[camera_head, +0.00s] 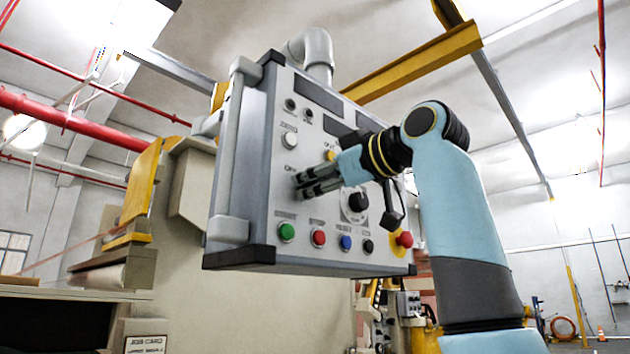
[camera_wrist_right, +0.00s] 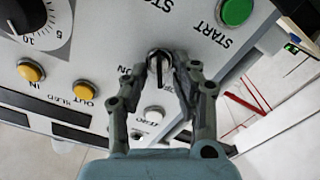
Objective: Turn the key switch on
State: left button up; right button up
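Contact with the switch cannot be told. My left gripper is not in view.
Close by are a white knob (camera_head: 289,140), a black dial (camera_head: 355,203), green (camera_head: 287,231), red (camera_head: 319,238) and blue (camera_head: 346,242) buttons, and a red emergency stop (camera_head: 404,239). Yellow buttons (camera_wrist_right: 83,88) also sit on the panel. A grey pipe (camera_head: 318,50) rises behind it.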

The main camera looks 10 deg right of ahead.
grip_shut()
dwell(0.4)
jog(key=m+p, duration=0.4)
jog(key=p, duration=0.1)
jog(key=m+p, duration=0.5)
jog(key=shift+w+d+r, duration=0.1)
jog(key=shift+d+r, duration=0.1)
jog(key=shift+f+m+p, duration=0.2)
jog(key=shift+m+p, duration=1.4)
jog(key=shift+p, duration=0.1)
grip_release()
jog(key=shift+d, duration=0.1)
